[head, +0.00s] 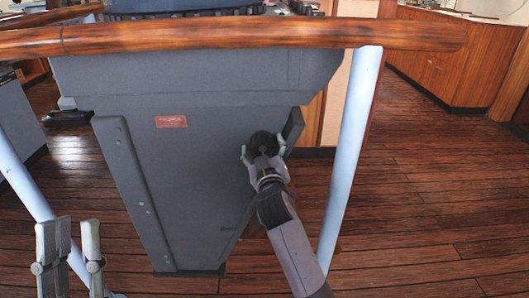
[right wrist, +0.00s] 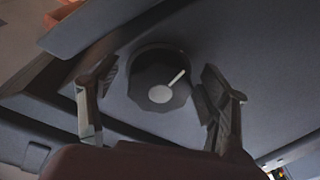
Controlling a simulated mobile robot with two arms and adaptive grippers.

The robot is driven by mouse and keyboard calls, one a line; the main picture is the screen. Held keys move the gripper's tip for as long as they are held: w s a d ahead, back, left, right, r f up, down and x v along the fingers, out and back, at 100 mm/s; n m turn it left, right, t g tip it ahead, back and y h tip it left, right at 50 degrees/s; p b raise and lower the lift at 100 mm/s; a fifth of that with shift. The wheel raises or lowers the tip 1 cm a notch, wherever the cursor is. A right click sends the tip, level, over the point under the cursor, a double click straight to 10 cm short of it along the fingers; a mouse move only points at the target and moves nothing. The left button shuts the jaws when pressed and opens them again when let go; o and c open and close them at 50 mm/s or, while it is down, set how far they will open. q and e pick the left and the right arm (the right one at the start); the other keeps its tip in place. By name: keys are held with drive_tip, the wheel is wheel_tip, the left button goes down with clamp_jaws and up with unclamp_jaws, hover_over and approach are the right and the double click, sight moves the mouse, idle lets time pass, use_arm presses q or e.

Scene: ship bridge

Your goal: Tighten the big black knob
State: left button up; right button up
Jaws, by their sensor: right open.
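The big black knob (head: 263,142) sits on the side of the grey console (head: 180,200), near its right edge. In the right wrist view the knob (right wrist: 150,75) is round, with a pale disc in its centre and a pale pointer line towards the upper right. My right gripper (head: 262,150) is open, with one finger on each side of the knob. In the right wrist view my right gripper (right wrist: 158,98) shows gaps between its fingers and the knob; exact contact is unclear. My left gripper (head: 71,245) is open and empty at the lower left, away from the console.
A wooden handrail (head: 250,37) crosses in front of the console top. A pale blue post (head: 352,150) stands just right of my right arm. A red label (head: 171,121) is on the console. The wooden floor (head: 430,200) at right is clear.

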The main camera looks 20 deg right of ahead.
drive_tip(key=s+a, duration=0.2)
drive_tip(key=s, duration=0.9)
drive_tip(key=shift+s+a+f, duration=0.15)
drive_tip(key=shift+s, duration=0.2)
